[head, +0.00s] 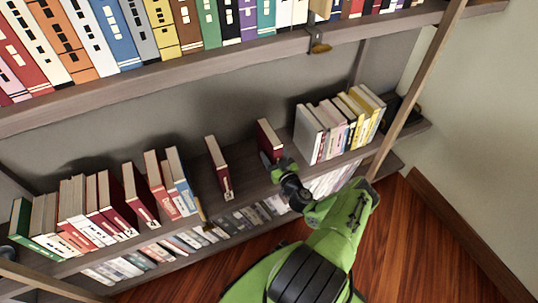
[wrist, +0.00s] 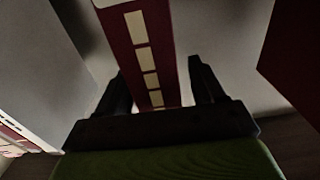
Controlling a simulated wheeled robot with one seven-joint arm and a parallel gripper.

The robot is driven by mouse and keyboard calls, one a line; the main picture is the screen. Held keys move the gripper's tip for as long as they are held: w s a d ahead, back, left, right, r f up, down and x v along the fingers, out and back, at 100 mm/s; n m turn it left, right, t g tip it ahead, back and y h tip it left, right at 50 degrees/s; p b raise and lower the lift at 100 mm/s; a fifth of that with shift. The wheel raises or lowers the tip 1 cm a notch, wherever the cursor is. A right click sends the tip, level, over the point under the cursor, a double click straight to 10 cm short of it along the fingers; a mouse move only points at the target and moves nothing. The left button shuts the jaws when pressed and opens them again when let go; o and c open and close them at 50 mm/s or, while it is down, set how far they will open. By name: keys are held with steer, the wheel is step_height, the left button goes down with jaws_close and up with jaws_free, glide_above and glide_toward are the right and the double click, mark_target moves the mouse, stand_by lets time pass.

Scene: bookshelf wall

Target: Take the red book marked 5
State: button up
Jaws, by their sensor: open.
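A dark red book (head: 268,136) stands upright on the middle shelf, with my gripper (head: 272,163) right at it. In the wrist view a red spine with a column of cream squares (wrist: 143,48) lies between the two fingers of my gripper (wrist: 162,88). The fingers are open, one on each side of the spine, and do not look closed on it. My gripper hides the lower part of this book in the head view. I cannot read a 5 on it.
Pale, grey and yellow books (head: 340,124) stand to the right on the same shelf (head: 252,186). A row of red, blue and green books (head: 105,205) fills its left part. The upper shelf (head: 190,65) overhangs. In the wrist view a red surface (wrist: 294,55) is close at right.

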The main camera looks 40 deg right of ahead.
steer(key=shift+x, duration=0.95)
jaws_close()
